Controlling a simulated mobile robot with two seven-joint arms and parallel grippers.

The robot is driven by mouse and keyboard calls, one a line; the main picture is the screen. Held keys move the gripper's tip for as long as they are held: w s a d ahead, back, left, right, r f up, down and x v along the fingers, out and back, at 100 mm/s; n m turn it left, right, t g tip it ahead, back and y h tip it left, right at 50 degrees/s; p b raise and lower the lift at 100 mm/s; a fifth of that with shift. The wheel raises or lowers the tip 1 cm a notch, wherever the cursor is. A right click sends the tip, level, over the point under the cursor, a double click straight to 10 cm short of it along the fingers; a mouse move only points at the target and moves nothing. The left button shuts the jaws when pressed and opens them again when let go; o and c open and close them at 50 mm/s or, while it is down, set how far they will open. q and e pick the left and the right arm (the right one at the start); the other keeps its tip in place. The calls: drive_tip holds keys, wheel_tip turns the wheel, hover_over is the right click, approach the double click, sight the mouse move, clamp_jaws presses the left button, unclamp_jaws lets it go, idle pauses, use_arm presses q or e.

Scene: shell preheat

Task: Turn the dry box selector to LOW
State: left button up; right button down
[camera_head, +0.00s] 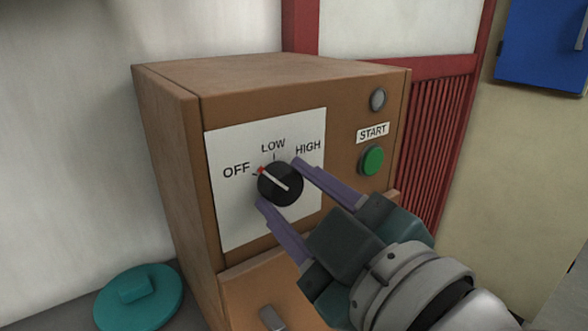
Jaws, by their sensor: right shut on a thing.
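The dry box (240,85) is a brown wooden cabinet with a white label plate (237,220) marked OFF, LOW and HIGH. Its selector (280,184) is a round black knob with a white pointer line and a red tip. The red tip points up and left, close to the OFF mark and away from LOW at the top. My right gripper (278,183) comes in from the lower right. Its two purple fingers are shut on the knob, one at its upper right and one at its lower left. My left gripper is not in view.
A green START button (371,160) and a grey round lamp (378,99) sit right of the plate. A drawer or door with a grey handle (272,318) is below. A teal lid (139,298) lies at the lower left. A blue box (541,45) hangs at the upper right.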

drive_tip(key=m+p, duration=0.2)
drive_tip(key=m, duration=0.2)
drive_tip(key=shift+r+g+p, duration=0.2)
drive_tip(key=shift+g+p, duration=0.1)
drive_tip(key=shift+p, duration=0.1)
drive_tip(key=shift+f+m+g+p, duration=0.1)
drive_tip(key=shift+m+g+p, duration=0.45)
drive_tip(key=shift+m, duration=1.35)
drive_tip(key=shift+y, duration=0.3)
drive_tip(key=shift+d, duration=0.1)
drive_tip(key=shift+c, duration=1.6)
unclamp_jaws()
drive_tip(key=v, duration=0.9)
drive_tip(key=shift+s+d, duration=0.15)
drive_tip(key=shift+s, duration=0.25)
drive_tip(key=shift+f, duration=0.1)
